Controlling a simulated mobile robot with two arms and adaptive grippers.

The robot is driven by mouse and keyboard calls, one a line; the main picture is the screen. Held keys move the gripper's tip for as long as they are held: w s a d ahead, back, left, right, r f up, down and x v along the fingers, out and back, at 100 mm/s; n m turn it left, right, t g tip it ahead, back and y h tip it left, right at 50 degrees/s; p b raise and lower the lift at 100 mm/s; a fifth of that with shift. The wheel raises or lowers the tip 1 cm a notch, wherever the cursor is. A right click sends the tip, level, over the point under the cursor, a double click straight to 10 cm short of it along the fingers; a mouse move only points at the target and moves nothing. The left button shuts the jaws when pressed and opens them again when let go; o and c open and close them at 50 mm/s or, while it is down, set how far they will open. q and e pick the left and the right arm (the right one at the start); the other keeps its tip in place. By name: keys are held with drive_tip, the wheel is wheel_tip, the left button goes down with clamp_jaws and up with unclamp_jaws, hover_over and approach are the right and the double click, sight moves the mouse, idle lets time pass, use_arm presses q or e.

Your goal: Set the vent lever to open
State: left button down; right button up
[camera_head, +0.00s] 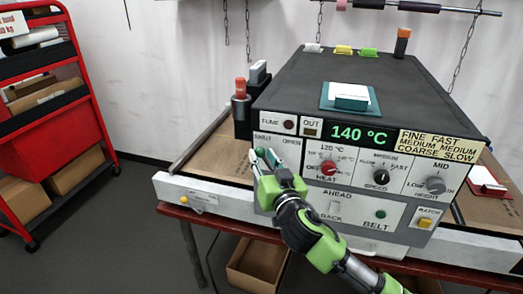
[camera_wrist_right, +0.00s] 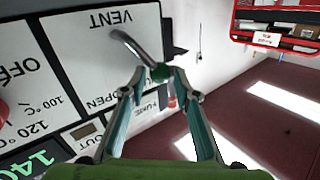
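The vent lever (camera_wrist_right: 140,50) is a bent metal rod with a dark teal ball knob on a white panel, seen upside down in the right wrist view. Its foot is by the VENT label; its knob lies on the SHUT side, away from the word OPEN (camera_wrist_right: 100,98). My right gripper (camera_wrist_right: 163,80) is open, with its two teal fingers on either side of the knob; gaps seem to remain. In the head view my right gripper (camera_head: 265,160) is at the left of the machine's front panel (camera_head: 345,212) and hides the lever. My left gripper is not in view.
The panel also has the red heat knob (camera_head: 328,168), the speed knob (camera_head: 381,177), the height knob (camera_head: 435,185) and a belt switch. A red shelf cart (camera_head: 60,110) stands far left.

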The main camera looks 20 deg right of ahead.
drive_tip(key=shift+w, duration=0.8)
drive_tip(key=shift+c, duration=0.3)
